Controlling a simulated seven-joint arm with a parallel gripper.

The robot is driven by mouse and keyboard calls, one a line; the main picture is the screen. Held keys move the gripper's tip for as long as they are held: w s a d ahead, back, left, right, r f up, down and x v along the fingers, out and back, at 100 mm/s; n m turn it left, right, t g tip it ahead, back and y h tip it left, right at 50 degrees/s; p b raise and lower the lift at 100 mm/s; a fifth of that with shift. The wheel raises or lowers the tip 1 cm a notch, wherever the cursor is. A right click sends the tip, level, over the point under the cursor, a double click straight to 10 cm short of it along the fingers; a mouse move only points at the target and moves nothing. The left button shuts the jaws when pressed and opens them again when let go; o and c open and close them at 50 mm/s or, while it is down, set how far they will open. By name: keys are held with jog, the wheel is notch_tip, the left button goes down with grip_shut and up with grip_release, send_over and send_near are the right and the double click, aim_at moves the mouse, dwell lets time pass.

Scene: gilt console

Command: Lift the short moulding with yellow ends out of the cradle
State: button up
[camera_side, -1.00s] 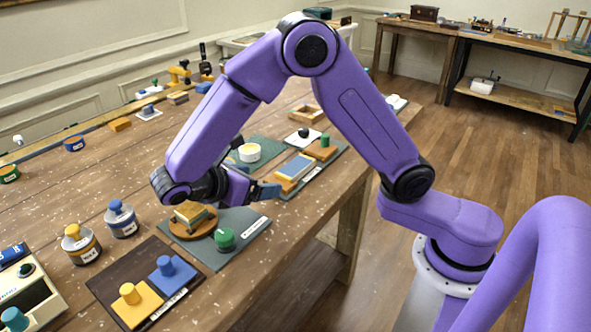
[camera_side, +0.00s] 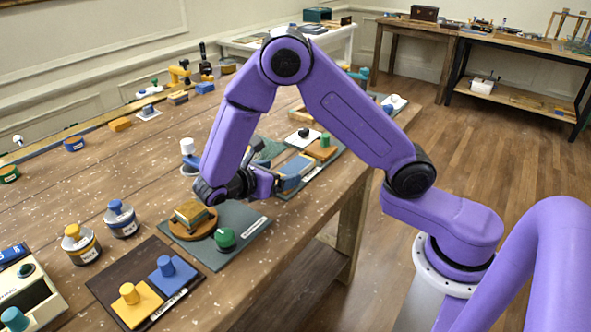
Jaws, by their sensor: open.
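A small block with yellowish and greenish faces (camera_side: 190,211) sits on a round brown wooden base (camera_side: 186,233) on a grey mat. I cannot tell for sure whether this is the short moulding in its cradle; yellow ends are not clear at this size. My gripper (camera_side: 291,181) is open, to the right of and beyond this block, with its blue-grey fingers pointing right. The fingers are over or beside a pale blue-and-white block (camera_side: 299,163) on another mat, which they partly hide. I cannot tell whether they touch it.
A green knob (camera_side: 225,238) stands beside the round base. A dark board (camera_side: 130,268) with yellow and blue knobbed blocks lies in front. Labelled pots (camera_side: 81,245) stand to the left. A wooden block (camera_side: 320,152) with a green knob is behind my fingers. The table's right edge is close.

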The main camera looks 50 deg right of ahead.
aim_at(292, 169)
jog(key=shift+w+x, duration=0.2)
jog(key=shift+x, duration=1.35)
jog(key=shift+w+x, duration=0.2)
jog(key=shift+x, duration=1.3)
jog(key=c, duration=1.1)
